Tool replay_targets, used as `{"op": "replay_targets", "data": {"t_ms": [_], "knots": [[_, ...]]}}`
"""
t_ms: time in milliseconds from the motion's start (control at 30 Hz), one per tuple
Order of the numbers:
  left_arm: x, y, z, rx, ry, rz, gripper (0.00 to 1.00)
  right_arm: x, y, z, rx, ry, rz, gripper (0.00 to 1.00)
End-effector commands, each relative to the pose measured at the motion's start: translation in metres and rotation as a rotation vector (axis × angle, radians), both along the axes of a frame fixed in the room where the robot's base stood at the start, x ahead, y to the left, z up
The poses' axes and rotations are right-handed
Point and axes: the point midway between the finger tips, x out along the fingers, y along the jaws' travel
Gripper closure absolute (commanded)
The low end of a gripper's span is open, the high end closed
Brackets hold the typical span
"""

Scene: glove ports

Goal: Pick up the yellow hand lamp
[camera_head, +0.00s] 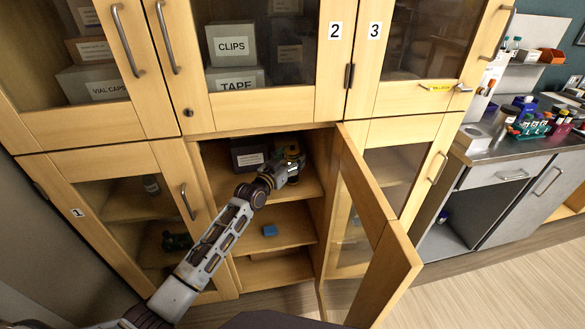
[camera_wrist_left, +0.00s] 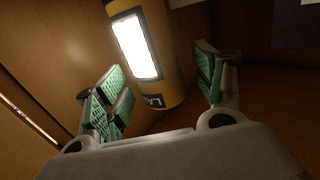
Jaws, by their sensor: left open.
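The yellow hand lamp (camera_wrist_left: 172,92) is in the left wrist view, a yellow cylinder with a bright white panel on its side and a dark label near its end. In the head view the lamp (camera_head: 291,148) shows only partly, on the upper shelf of the open lower cabinet, behind my gripper. My left gripper (camera_head: 290,168) reaches into that cabinet. In the left wrist view the gripper (camera_wrist_left: 160,90) is open, with green-padded fingers on both sides of the lamp's end. My right gripper is not in view.
A dark box (camera_head: 248,155) with a white label stands left of the lamp on the same shelf. A small blue object (camera_head: 270,231) lies on the shelf below. The open cabinet door (camera_head: 385,255) juts out to the right of my arm. Closed upper doors (camera_head: 262,107) are above.

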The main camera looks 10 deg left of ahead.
Motion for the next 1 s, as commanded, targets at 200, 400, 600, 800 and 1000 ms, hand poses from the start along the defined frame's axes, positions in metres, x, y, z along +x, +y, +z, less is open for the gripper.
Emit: {"op": "replay_targets", "data": {"t_ms": [200, 400, 600, 800, 1000], "knots": [[0.012, -0.004, 0.000, -0.001, 0.000, 0.000, 0.31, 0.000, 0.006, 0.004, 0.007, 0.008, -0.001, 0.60], [0.014, -0.005, 0.000, -0.001, 0.000, 0.000, 0.31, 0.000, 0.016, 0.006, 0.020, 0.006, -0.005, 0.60], [0.014, -0.005, 0.000, -0.001, 0.000, 0.000, 0.31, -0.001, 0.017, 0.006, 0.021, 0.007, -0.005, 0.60], [0.014, -0.005, 0.000, -0.001, 0.000, 0.000, 0.36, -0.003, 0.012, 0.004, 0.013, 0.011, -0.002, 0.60], [0.014, -0.005, 0.000, 0.000, 0.000, 0.000, 0.62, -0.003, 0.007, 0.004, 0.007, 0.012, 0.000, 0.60]]}}
